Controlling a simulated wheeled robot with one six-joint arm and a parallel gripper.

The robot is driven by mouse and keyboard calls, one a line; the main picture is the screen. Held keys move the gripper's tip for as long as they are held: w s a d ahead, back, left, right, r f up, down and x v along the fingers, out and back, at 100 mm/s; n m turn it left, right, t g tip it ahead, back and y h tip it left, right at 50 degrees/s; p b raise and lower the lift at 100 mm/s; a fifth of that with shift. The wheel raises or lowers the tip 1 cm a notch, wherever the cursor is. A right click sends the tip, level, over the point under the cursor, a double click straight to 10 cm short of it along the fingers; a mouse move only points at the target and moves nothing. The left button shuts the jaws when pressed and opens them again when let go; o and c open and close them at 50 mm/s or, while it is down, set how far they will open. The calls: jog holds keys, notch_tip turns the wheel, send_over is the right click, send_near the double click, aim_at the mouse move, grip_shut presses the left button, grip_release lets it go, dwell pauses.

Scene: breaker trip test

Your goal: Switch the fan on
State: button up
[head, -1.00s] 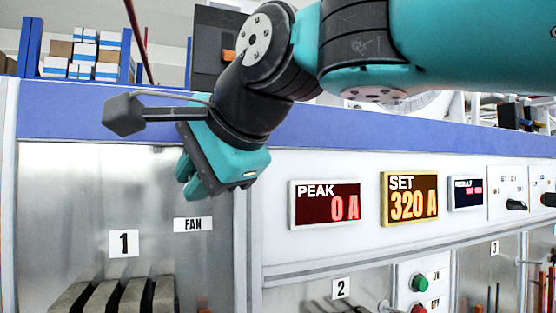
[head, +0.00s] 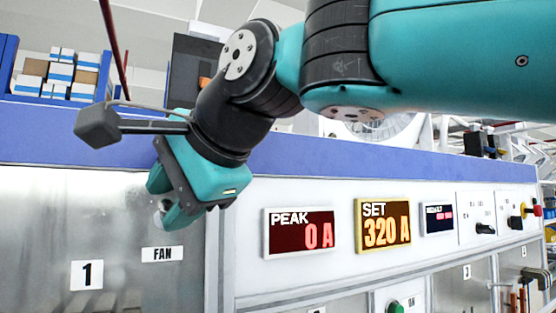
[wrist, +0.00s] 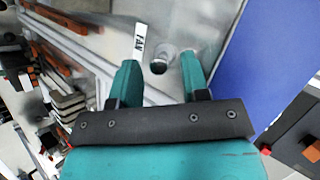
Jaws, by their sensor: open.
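The white FAN label (head: 162,254) is on the metal panel above bay 1; it also shows in the wrist view (wrist: 138,40). A small knob with a dark end (wrist: 159,66) stands on the panel beside the label, in the gap between my fingertips in the wrist view. My gripper (head: 164,200) is open in front of the panel, just above the label in the head view. Its two teal fingers (wrist: 160,74) lie on either side of the knob in the wrist view. Whether either finger touches the knob I cannot tell. A grey rounded part (head: 160,213) shows near the fingertips.
The PEAK display (head: 300,234) reads 0 A and the SET display (head: 383,226) reads 320 A. A green button (head: 396,306) is at the lower edge. A blue ledge (head: 310,157) runs above the panel, with a round fan-like housing (head: 385,133) behind it.

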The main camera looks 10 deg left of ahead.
jog(key=b+v, duration=0.2)
jog(key=v, duration=1.4)
jog(key=shift+a+f, duration=0.1)
jog(key=w+d+f+n+h+b, duration=0.1)
jog(key=w+d+f+n+b, duration=0.2)
jog(key=f, duration=0.8)
jog(key=w+d+f+n+g+h+b, duration=0.15)
jog(key=d+f+b, duration=0.3)
jog(key=f, duration=0.55)
jog(key=w+d+f+n+h+b, duration=0.1)
jog(key=w+d+f+h+b, duration=0.2)
jog(key=f, duration=0.8)
jog(key=s+d+f+n+g+b, duration=0.1)
jog(key=s+d+f+b, duration=0.1)
jog(key=f, duration=0.6)
jog(key=s+d+f+n+g+b, duration=0.1)
jog(key=s+d+f+n, duration=0.1)
jog(key=s+d+f, duration=0.3)
jog(key=s+d+f+n+g+b, duration=0.1)
jog(key=d+f, duration=0.5)
jog(key=f, duration=0.6)
jog(key=s+n+b, duration=0.1)
jog(key=s, duration=0.1)
jog(key=shift+s+d+b, duration=0.3)
jog(key=shift+s+b, duration=0.05)
